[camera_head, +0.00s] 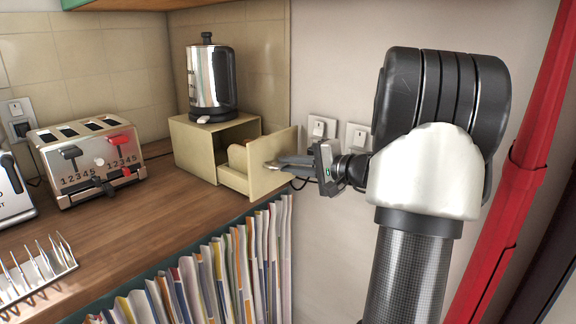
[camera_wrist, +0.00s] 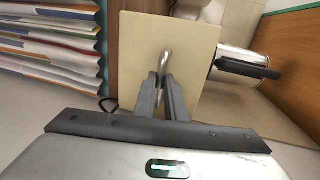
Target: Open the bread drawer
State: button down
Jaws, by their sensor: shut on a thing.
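The bread drawer (camera_head: 235,180) is a cream box drawer pulled part way out of its cream cabinet (camera_head: 195,150) on the counter, and a rounded tan item, likely bread, shows inside it. My gripper (camera_head: 275,164) is at the drawer's front panel from the right. In the wrist view my gripper (camera_wrist: 163,85) has its two fingers shut on the metal handle (camera_wrist: 165,60) in the middle of the cream front panel (camera_wrist: 195,50). The fingers hide part of the handle.
A metal kettle (camera_head: 210,80) stands on top of the cabinet. A toaster (camera_head: 85,158) and a toast rack (camera_head: 35,270) are on the wooden counter (camera_head: 140,220) to the left. Striped curtain folds (camera_head: 215,275) hang below the counter edge. A wall with switches (camera_head: 322,127) is close on the right.

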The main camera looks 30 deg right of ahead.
jog(key=c, duration=1.8)
grip_release()
jog(key=p+v, duration=0.1)
jog(key=v, duration=1.1)
